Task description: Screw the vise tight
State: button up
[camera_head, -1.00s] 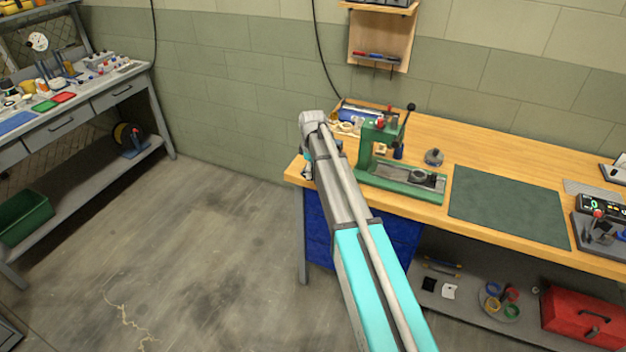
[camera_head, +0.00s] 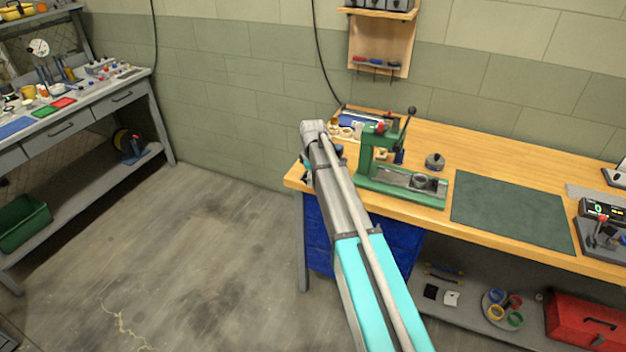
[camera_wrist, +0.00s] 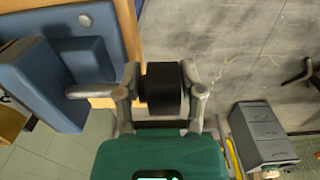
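The blue vise (camera_wrist: 58,78) stands at the left of the wrist view, on a wooden bench edge. A light grey rod (camera_wrist: 93,91) runs from beside the vise to behind or against my left finger. My gripper (camera_wrist: 163,82) is in the middle of the wrist view, with grey fingers close on both sides of a black block. I cannot tell whether this block is a held part or the finger pads. In the head view my arm reaches the bench's left corner. It hides the gripper and most of the vise.
The wooden bench (camera_head: 480,150) carries a green press (camera_head: 375,160) right of my arm and a dark green mat (camera_head: 508,212). A grey drawer unit (camera_wrist: 263,132) stands at the right of the wrist view. The floor (camera_head: 215,250) left of the bench is clear.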

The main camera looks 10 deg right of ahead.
jog(key=shift+s+a, duration=0.15)
jog(key=shift+s, duration=0.1)
jog(key=c, duration=0.3)
jog(key=shift+s+f+y, duration=0.1)
jog(key=shift+f+y, duration=0.05)
jog(key=shift+y, duration=0.25)
jog(key=shift+c, duration=0.2)
